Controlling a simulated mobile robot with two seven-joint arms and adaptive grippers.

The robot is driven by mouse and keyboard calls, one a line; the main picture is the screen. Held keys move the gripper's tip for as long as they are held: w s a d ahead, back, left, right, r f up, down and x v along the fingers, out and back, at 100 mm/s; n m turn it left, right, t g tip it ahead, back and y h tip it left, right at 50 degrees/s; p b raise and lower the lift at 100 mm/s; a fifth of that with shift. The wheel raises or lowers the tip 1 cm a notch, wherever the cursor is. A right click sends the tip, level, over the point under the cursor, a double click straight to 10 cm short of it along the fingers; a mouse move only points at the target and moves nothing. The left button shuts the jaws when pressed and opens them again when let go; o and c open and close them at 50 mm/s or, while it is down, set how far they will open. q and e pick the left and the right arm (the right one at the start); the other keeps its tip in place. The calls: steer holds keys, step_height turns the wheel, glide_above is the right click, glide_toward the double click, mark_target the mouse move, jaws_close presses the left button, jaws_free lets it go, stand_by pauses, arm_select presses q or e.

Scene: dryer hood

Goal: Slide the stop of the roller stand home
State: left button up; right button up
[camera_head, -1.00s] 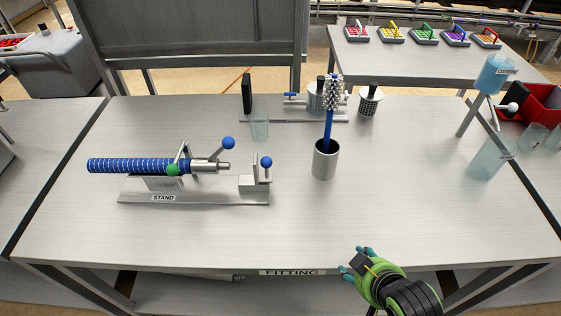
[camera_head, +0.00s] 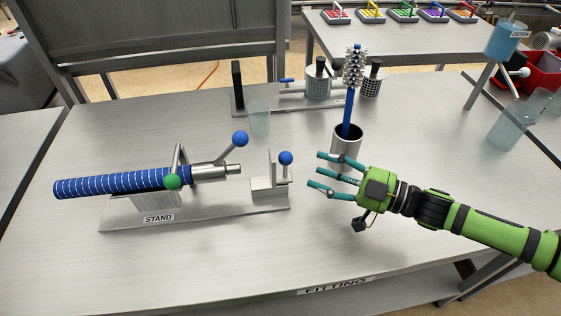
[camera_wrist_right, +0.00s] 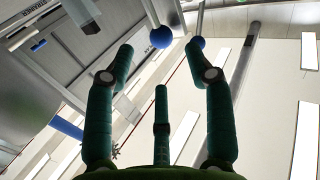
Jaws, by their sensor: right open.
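The roller stand (camera_head: 215,213) is a grey plate labelled STAND on the table. A blue striped roller (camera_head: 110,184) lies across its supports, with a metal shaft end pointing right. A green ball (camera_head: 172,181) and a lever with a blue ball (camera_head: 240,139) are at the supports. The stop (camera_head: 266,188), a grey block with an upright plate and blue knob (camera_head: 286,158), sits at the plate's right end, apart from the shaft tip. My right gripper (camera_head: 316,170) is open and empty, just right of the knob, fingers pointing left. Two blue balls (camera_wrist_right: 161,37) show beyond its fingers in the wrist view.
A metal cup (camera_head: 346,150) holding a blue-handled brush stands close behind my right gripper. A clear glass (camera_head: 260,120) stands behind the stand. The table's front is clear.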

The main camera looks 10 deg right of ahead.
arm_select(q)
steer(key=r+p, duration=0.1)
steer(key=s+d+r+p, duration=0.1)
steer(key=shift+d+r+p, duration=0.1)
steer(key=shift+r+p, duration=0.15)
steer(key=shift+p, duration=0.05)
arm_select(e)
steer(key=x, duration=0.7)
